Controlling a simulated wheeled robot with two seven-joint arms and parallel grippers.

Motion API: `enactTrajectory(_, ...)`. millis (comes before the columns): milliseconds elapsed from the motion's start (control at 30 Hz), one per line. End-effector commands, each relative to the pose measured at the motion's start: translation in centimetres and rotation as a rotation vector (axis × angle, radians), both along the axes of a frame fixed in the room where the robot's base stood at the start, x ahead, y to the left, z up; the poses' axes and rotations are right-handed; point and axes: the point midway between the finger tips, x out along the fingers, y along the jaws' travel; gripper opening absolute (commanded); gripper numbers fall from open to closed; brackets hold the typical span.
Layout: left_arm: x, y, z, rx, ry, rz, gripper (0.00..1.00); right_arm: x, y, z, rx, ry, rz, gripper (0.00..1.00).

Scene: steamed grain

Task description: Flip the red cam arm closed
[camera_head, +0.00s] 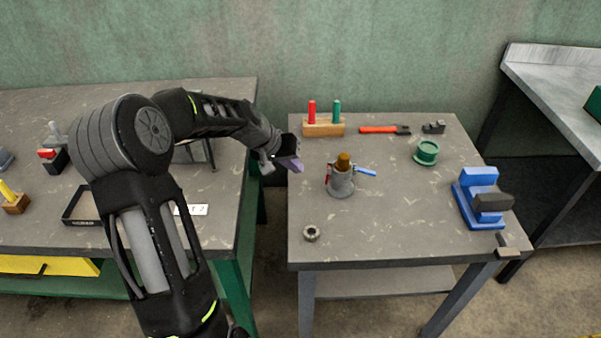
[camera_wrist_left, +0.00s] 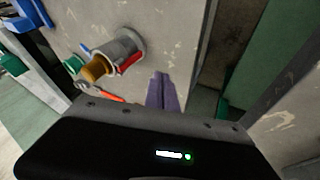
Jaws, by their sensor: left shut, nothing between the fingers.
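A grey cam coupling (camera_head: 341,184) with a brass plug (camera_head: 343,161) in its top stands on the middle table. Its red cam arm (camera_head: 328,173) is on the coupling's left side, close to the body. Its blue arm (camera_head: 366,172) sticks out to the right. In the left wrist view the coupling (camera_wrist_left: 124,44) shows with the red arm (camera_wrist_left: 131,62) on the side toward my fingers. My left gripper (camera_head: 294,165) is shut and empty, left of the coupling and apart from the red arm; its purple fingers (camera_wrist_left: 162,92) show together in the wrist view. My right gripper is not in view.
Behind the coupling are a wooden block (camera_head: 323,128) with red and green handles and a red-handled tool (camera_head: 384,130). A green round part (camera_head: 427,152) and blue vise (camera_head: 480,200) stand right. A nut (camera_head: 311,233) lies in front. The table's front middle is clear.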

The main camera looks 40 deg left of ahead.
Motion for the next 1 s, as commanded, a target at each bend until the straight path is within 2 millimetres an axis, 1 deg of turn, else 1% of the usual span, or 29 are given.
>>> enactTrajectory(33,-0.6,0.5,0.6,0.005,-0.002,0.003,0.00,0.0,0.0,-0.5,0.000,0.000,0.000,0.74)
enactTrajectory(200,-2.5,1.3,3.1,0.003,-0.002,0.004,0.00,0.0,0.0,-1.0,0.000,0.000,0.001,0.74)
enactTrajectory(367,-3.5,1.7,4.4,0.001,0.000,0.002,0.00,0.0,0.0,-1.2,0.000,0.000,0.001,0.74)
enactTrajectory(500,-3.7,1.8,4.7,0.000,0.001,0.001,0.00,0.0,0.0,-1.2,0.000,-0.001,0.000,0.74)
enactTrajectory(1000,-3.7,1.8,4.8,0.000,0.001,0.001,0.00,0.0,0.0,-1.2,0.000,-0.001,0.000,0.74)
